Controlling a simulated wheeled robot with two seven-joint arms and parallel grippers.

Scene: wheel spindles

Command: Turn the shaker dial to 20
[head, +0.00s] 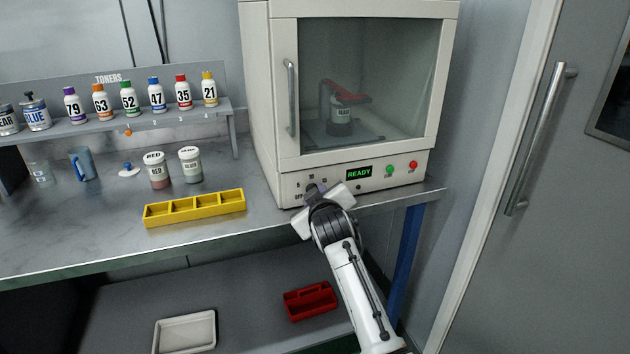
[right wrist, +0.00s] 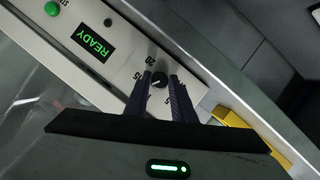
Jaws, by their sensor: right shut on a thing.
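The shaker (head: 285,178) is a white cabinet with a glass door and a control panel along its bottom. My right gripper (head: 312,190) is at the left part of that panel and hides most of the dial in the head view. In the right wrist view the dark round dial (right wrist: 159,80) sits between the two fingers of my right gripper (right wrist: 161,84), which is shut on it. Printed marks surround the dial, one of them reading 20 near the fingertips. The dial's exact setting is too small to tell. My left gripper is not in view.
The panel display (head: 359,173) reads READY, with a green button (head: 390,171) and a red button (head: 413,165) to its right. The shaker door is shut, with a jar (head: 340,115) inside. A yellow tray (head: 194,208) lies on the bench to the left.

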